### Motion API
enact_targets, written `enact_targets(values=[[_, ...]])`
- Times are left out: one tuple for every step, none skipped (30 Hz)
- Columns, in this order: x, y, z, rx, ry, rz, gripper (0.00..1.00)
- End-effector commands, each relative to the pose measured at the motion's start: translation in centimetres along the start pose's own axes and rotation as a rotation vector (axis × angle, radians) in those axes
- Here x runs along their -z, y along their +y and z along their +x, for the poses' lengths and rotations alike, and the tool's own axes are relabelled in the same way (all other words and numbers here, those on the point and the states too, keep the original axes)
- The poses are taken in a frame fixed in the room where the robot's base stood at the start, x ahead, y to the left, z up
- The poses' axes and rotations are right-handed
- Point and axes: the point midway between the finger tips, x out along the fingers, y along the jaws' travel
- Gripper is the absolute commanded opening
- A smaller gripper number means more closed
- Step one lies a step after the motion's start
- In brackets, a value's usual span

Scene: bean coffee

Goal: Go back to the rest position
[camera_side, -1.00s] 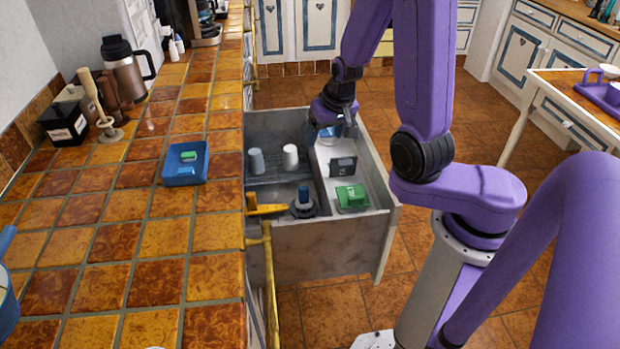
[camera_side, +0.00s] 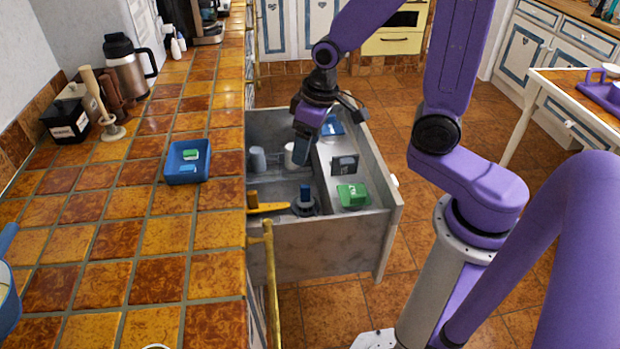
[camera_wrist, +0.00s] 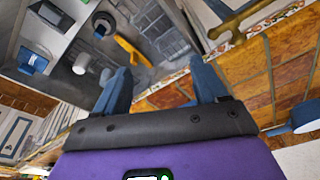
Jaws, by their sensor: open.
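My gripper (camera_side: 303,157) is above the open drawer (camera_side: 318,248) in the side view, over its middle, pointing down. In the wrist view its two blue fingers (camera_wrist: 160,82) are spread apart with nothing between them. A blue packet (camera_side: 333,127) lies in the far end of the drawer's right compartment, apart from my gripper. A dark box (camera_side: 345,167) and a green box (camera_side: 352,195) are in the same compartment. My gripper partly hides a white cup (camera_side: 291,158) in the left compartment.
A grey cup (camera_side: 257,160), a dark tamper (camera_side: 305,203) and a yellow utensil (camera_side: 270,207) are in the drawer. On the tiled counter at left stand a blue tray (camera_side: 186,176) with small green and blue items, a flask (camera_side: 126,65) and a black container (camera_side: 66,123).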

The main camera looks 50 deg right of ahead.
Motion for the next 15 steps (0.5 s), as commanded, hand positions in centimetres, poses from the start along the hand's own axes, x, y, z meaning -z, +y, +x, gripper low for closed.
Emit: enact_targets(values=[[-0.4,-0.5,-0.3,0.007,-0.006,-0.038,0.72],[-0.7,-0.8,-0.5,0.011,-0.01,-0.059,0.72],[-1.1,-1.2,-0.8,0.016,-0.017,-0.087,0.72],[-1.4,-1.5,-0.9,0.019,-0.021,-0.109,0.72],[-1.7,-1.7,-1.1,0.023,-0.026,-0.13,0.72],[-2.1,-2.1,-1.4,0.027,-0.033,-0.159,0.72],[-2.5,-2.3,-1.6,0.03,-0.038,-0.181,0.72],[-2.9,-2.6,-1.8,0.033,-0.043,-0.202,0.72],[-3.3,-2.9,-2.0,0.037,-0.048,-0.231,0.72],[-3.8,-3.1,-2.2,0.04,-0.054,-0.252,0.72],[-4.2,-3.4,-2.4,0.042,-0.059,-0.274,0.72],[-4.7,-3.7,-2.7,0.046,-0.064,-0.303,0.72],[-5.2,-3.9,-2.9,0.048,-0.069,-0.324,0.72],[-5.6,-4.1,-3.1,0.05,-0.073,-0.346,0.72],[-6.2,-4.4,-3.4,0.053,-0.081,-0.375,0.72]])
